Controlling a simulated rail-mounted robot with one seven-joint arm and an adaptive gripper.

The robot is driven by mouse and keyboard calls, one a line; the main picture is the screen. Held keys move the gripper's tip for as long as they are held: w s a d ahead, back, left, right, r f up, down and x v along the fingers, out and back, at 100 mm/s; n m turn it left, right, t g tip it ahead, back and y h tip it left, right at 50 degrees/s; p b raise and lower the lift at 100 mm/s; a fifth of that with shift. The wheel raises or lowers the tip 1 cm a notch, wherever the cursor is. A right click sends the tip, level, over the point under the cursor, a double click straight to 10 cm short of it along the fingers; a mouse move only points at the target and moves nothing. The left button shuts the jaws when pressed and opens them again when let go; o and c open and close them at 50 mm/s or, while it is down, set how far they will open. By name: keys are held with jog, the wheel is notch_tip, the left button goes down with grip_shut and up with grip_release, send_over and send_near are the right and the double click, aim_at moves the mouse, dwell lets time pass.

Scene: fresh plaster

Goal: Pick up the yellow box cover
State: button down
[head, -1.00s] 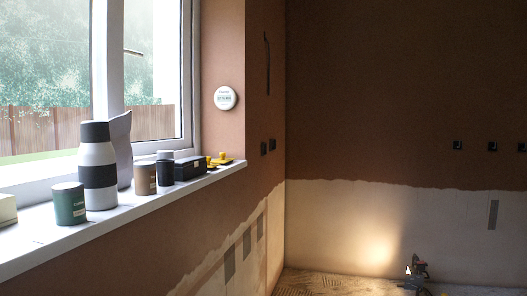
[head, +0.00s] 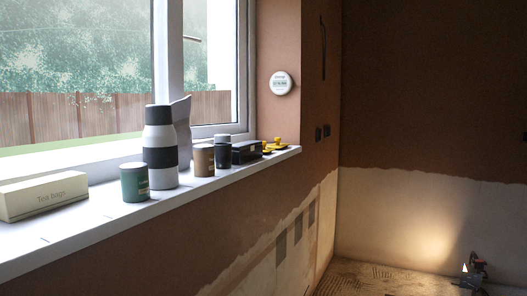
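A small yellow object (head: 277,143) sits near the far right end of the white windowsill (head: 95,233), beyond a black box. It looks like a yellow lid with a knob, partly overlapped by the black box, and more yellow shows just left of it. It is too small to tell whether it is the box cover or whether it rests on a box. My gripper is not in view.
On the sill, from near to far, stand a tea bags box (head: 45,196), a green tin (head: 135,183), a white-and-black bottle (head: 160,148), a brown tin (head: 204,160), a dark jar (head: 222,153) and a black box (head: 246,151). A round white device (head: 281,83) hangs on the wall.

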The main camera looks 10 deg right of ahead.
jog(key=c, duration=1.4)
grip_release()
